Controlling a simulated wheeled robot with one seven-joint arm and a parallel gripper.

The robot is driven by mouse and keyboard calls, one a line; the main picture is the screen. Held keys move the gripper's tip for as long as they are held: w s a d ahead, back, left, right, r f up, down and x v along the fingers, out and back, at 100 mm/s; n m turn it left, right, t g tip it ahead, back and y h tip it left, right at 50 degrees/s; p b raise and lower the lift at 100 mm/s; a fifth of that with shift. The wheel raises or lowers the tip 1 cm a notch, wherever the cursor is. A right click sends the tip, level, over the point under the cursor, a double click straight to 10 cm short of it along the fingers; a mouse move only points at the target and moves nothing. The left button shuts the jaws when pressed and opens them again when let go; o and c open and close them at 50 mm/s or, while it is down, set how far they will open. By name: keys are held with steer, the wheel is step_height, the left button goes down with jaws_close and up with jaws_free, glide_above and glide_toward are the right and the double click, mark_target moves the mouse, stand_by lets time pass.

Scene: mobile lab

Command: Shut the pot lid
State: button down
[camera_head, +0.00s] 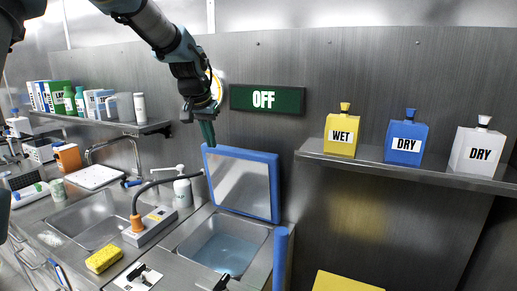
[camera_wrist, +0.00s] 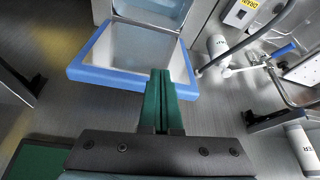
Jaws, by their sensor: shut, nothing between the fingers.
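The pot lid (camera_head: 241,183) is a grey panel with a blue rim. It stands raised and leaning back at the rear of an open basin (camera_head: 222,243) that holds bluish water. In the wrist view the lid (camera_wrist: 143,45) lies just beyond my fingertips, with its blue edge partly hidden behind them. My gripper (camera_head: 209,144) is above and behind the lid's upper left corner, pointing down. Its green fingers (camera_wrist: 160,75) are closed together with nothing between them. I cannot tell whether the fingertips touch the rim.
A shelf (camera_head: 420,172) with yellow, blue and white bottles is at the right. A green OFF sign (camera_head: 267,99) is on the wall. A white pump bottle (camera_head: 182,187) and a grey box with an orange plug (camera_head: 150,226) stand left of the basin. A blue post (camera_head: 280,262) stands at its right.

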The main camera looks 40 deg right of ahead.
steer(key=s+d+r+m+h, duration=0.1)
steer(key=s+d+r, duration=0.1)
steer(key=d, duration=0.4)
steer(key=s+d+r+m, duration=0.1)
steer(key=s+d+r, duration=0.1)
steer(key=d, duration=0.4)
steer(key=p+x, duration=0.3)
steer(key=x, duration=0.5)
steer(key=shift+w+d+f, duration=0.1)
steer(key=shift+d+f, duration=0.15)
steer(key=shift+d, duration=0.05)
steer(key=shift+w+d+f+p, duration=0.15)
steer(key=shift+d+f+p, duration=0.15)
steer(key=shift+f, duration=0.3)
steer(key=shift+a, duration=0.1)
steer(key=shift+f, duration=0.1)
